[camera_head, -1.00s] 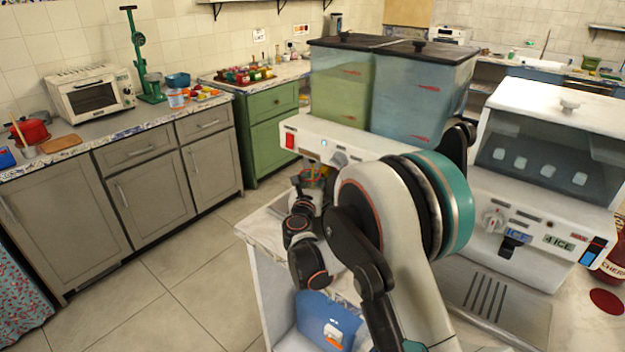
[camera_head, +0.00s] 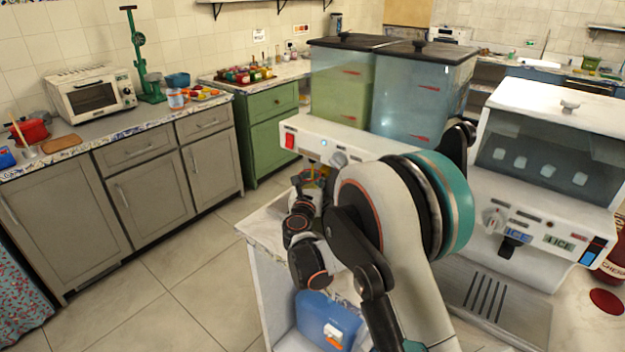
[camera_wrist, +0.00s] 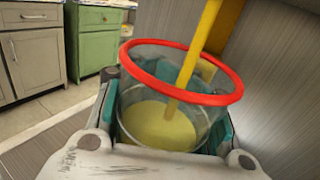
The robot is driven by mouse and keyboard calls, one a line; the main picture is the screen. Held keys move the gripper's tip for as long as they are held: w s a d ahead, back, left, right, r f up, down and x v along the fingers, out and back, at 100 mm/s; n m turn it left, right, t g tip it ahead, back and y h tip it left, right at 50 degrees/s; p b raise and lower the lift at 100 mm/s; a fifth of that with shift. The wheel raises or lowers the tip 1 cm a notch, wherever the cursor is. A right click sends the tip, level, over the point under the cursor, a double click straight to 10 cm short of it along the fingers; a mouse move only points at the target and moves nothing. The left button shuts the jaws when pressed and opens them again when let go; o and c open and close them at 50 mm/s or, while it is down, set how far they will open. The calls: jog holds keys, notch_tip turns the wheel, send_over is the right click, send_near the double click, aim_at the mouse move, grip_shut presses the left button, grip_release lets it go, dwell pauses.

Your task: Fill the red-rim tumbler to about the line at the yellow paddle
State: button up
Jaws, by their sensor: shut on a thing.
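The red-rim tumbler (camera_wrist: 228,98) is clear and stands close in front of the wrist camera, its rim tilted in the picture. My gripper (camera_wrist: 168,110) is shut around it, with teal finger parts on both sides. Pale yellow liquid (camera_wrist: 150,128) fills roughly the lower part of the tumbler. A yellow bar or stream (camera_wrist: 208,30) comes down from above through the rim to the liquid; I cannot tell whether it is the paddle or pouring drink. No fill line is clear. In the head view, my arm mostly hides the tumbler and paddle below the dispenser.
The dispenser (camera_head: 300,138) carries a green tank (camera_head: 340,95) and a blue tank (camera_head: 410,105). An ice machine (camera_head: 545,150) stands to the right. A blue box (camera_head: 318,318) sits below the counter. Grey cabinets (camera_head: 145,195) and open floor lie to the left.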

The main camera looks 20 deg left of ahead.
aim_at(302, 186)
dwell(0.8)
jog(key=shift+s+a, duration=0.3)
jog(key=shift+s, duration=0.45)
jog(key=shift+s+a, duration=0.35)
jog(key=shift+s, duration=0.45)
jog(key=shift+s+a, duration=0.3)
jog(key=shift+s, duration=0.45)
jog(key=shift+s+a, duration=0.65)
jog(key=shift+s, duration=0.9)
jog(key=shift+s+a, duration=0.6)
jog(key=shift+s, duration=0.95)
jog(key=shift+s+a, duration=0.65)
jog(key=shift+s, duration=0.9)
